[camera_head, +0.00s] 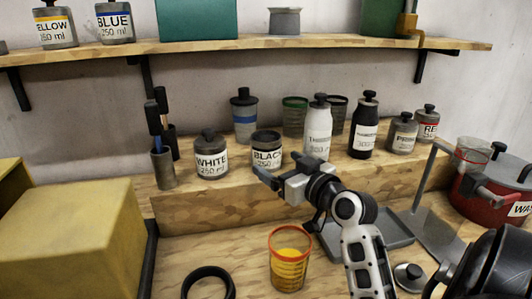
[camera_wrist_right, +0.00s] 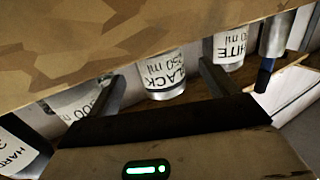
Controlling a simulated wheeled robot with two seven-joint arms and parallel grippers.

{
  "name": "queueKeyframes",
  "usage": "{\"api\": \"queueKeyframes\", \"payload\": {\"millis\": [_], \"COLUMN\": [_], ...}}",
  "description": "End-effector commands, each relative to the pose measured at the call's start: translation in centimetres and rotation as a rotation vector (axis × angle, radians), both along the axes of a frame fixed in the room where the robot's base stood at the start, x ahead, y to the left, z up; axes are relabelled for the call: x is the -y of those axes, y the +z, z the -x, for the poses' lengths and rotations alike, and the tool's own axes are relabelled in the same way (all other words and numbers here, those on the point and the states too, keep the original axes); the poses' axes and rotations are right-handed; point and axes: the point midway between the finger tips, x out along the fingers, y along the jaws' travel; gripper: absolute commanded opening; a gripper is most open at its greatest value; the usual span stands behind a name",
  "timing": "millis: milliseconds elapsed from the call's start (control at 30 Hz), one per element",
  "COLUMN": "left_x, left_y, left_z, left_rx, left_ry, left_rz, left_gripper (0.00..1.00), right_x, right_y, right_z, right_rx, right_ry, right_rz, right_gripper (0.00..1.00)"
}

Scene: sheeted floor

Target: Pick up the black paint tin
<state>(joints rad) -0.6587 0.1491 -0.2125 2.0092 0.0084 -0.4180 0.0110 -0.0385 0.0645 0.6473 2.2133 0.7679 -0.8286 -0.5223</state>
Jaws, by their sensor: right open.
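The black paint tin (camera_head: 267,158) is a small jar with a white "BLACK 250 ml" label. It stands upright on the raised wooden step, and no knobbed lid shows on it. My right gripper (camera_head: 277,167) is open and empty just in front of it, at the step's front edge. My left gripper is not in view.
The white paint tin (camera_head: 211,160) stands close left of the black one, and the thinner bottle (camera_head: 317,130) close right. Cups stand behind. An orange-filled cup (camera_head: 290,270) and a black ring (camera_head: 208,284) lie on the lower bench. A red pot (camera_head: 482,196) is at right.

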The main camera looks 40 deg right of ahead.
Motion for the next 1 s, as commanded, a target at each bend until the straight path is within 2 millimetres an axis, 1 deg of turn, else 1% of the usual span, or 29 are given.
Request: {"api": "queueKeyframes", "payload": {"millis": [33,167,300,400,567,600,667,700,767,800,1000], "left_x": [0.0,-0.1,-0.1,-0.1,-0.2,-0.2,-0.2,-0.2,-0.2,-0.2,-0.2], "left_y": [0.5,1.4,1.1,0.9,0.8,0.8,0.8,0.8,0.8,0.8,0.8], "left_z": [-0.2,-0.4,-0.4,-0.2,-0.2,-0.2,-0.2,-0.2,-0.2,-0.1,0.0], "left_rx": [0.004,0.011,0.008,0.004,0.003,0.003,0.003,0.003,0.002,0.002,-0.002], "left_ry": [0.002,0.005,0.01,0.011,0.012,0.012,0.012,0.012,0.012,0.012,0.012], "left_rz": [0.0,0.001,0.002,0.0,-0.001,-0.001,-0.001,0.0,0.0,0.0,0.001], "left_gripper": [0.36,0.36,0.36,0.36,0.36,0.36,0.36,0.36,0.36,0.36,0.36], "right_x": [0.1,0.5,0.7,0.7,0.7,0.7,0.7,0.7,0.7,0.7,0.7], "right_y": [0.3,0.5,0.1,0.0,-0.1,-0.1,-0.1,-0.1,-0.1,-0.1,0.1], "right_z": [-0.7,-2.8,-4.3,-4.7,-4.7,-4.7,-4.7,-4.6,-4.6,-4.6,-4.6], "right_rx": [0.003,0.003,0.002,0.001,0.001,0.001,0.001,0.001,0.0,0.0,0.004], "right_ry": [0.001,0.001,0.001,0.001,0.001,0.001,0.001,0.001,0.001,0.001,0.001], "right_rz": [-0.005,-0.006,-0.003,-0.001,0.0,-0.001,-0.001,-0.001,-0.001,-0.001,-0.001], "right_gripper": [0.86,0.86,0.86,0.86,0.86,0.83,0.67,0.55,0.39,0.28,0.27]}}
